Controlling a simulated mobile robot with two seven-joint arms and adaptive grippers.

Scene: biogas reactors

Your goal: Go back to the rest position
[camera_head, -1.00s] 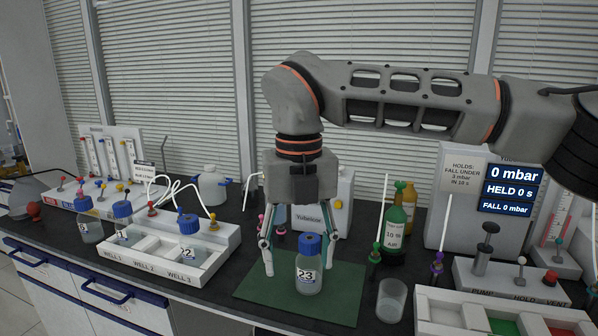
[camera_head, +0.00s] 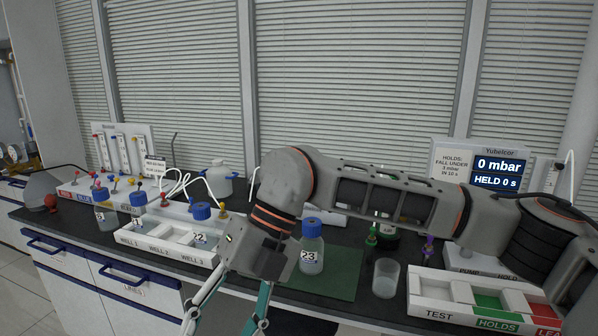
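My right arm comes in from the right, and its gripper (camera_head: 226,318) hangs low over the bench's front edge. Its two teal-sided fingers are spread apart with nothing visible between them; the tips are near the bottom of the picture. Bottle 23 (camera_head: 311,256), clear with a blue cap, stands upright on the green mat (camera_head: 343,280), just right of the gripper body and apart from the fingers. My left gripper is not in view.
Left of the gripper is the white well rack (camera_head: 165,252) with bottle 22 (camera_head: 201,232); more blue-capped bottles stand further left. An empty beaker (camera_head: 385,278) and the TEST/HOLDS tray (camera_head: 440,308) are to the right. My arm partly hides the items behind it.

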